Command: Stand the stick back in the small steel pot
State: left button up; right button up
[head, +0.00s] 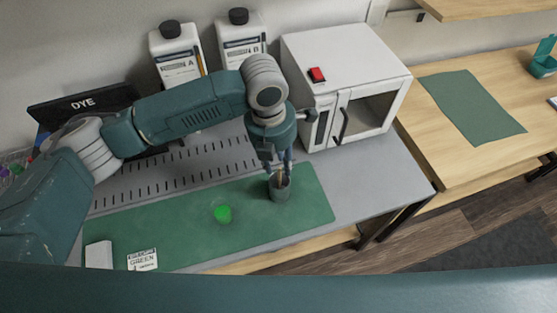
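The small steel pot (280,188) stands on the right part of the green mat (165,215). A thin tan stick (283,177) shows at the pot's mouth, with its lower end inside the pot. My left gripper (278,170) points down right over the pot, its fingers on either side of the stick's visible part. The fingers hide the stick's upper part, and I cannot tell whether they grip it or stand apart from it. My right gripper is not in view.
A glass with green liquid (222,211) stands left of the pot. A white card marked GREEN (142,260) and a white block (99,255) lie at front left. Bottles A (178,55) and B (241,38) and a white cabinet (350,70) stand behind.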

pick_arm(q)
notch_tip(320, 180, up, 12)
jog(key=a, duration=0.1)
jog(key=shift+s, duration=0.25)
jog(key=shift+f, duration=0.1)
dwell(0.9)
